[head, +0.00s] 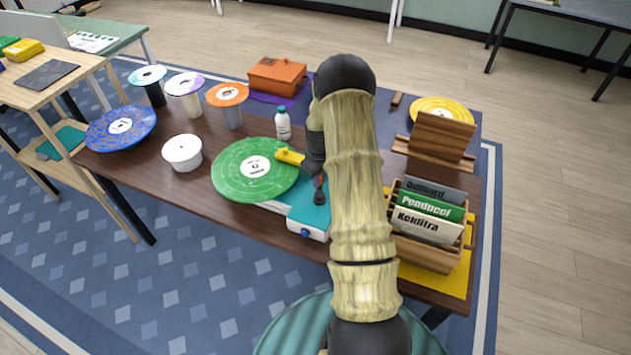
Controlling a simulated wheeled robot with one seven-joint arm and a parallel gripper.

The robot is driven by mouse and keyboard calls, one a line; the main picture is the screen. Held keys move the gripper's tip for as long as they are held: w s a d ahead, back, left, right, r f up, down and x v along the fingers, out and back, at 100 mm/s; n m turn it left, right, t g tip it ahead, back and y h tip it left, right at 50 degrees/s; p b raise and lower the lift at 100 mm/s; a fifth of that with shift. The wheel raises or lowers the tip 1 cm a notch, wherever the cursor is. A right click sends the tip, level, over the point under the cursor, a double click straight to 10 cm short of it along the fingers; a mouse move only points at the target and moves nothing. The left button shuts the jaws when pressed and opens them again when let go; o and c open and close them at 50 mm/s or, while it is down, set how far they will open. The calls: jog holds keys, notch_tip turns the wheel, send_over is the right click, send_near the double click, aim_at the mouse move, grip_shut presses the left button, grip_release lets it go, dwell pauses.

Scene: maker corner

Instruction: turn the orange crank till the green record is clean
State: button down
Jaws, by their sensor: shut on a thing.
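The green record (240,172) lies flat on the cleaning machine, with a white label at its centre. Pale marks show on its green surface; I cannot tell how much of this is dust. The machine's teal and white body (309,218) sticks out at the record's lower right, with a blue knob on its front. A yellow arm (289,157) reaches over the record's right edge. My gripper (319,190) points down just above the teal body and is shut at the orange crank, which it and my arm mostly hide.
A white bottle (283,126) stands behind the record, and a white round tub (183,152) to its left. Several spindles with discs and a blue record (121,127) are further left. A wooden record crate (430,228) is close right of my arm. An orange box (277,78) is at the back.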

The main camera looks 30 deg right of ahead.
jog(key=m, duration=0.2)
jog(key=d+m+b, duration=0.1)
jog(key=s+m, duration=0.1)
jog(key=m, duration=0.1)
jog(key=shift+d+m, duration=0.25)
jog(key=shift+m, duration=0.05)
jog(key=m, duration=0.1)
jog(key=s+m, duration=0.1)
jog(key=m, duration=0.1)
jog(key=m+b, duration=0.1)
jog(key=m, duration=0.1)
jog(key=shift+s+d, duration=0.3)
jog(key=shift+s, duration=0.1)
jog(key=shift+m, duration=0.3)
jog(key=c, duration=1.3)
grip_release()
jog(key=shift+c, duration=0.2)
jog(key=shift+r, duration=0.15)
notch_tip(320, 180, up, 17)
jog(key=b, duration=0.2)
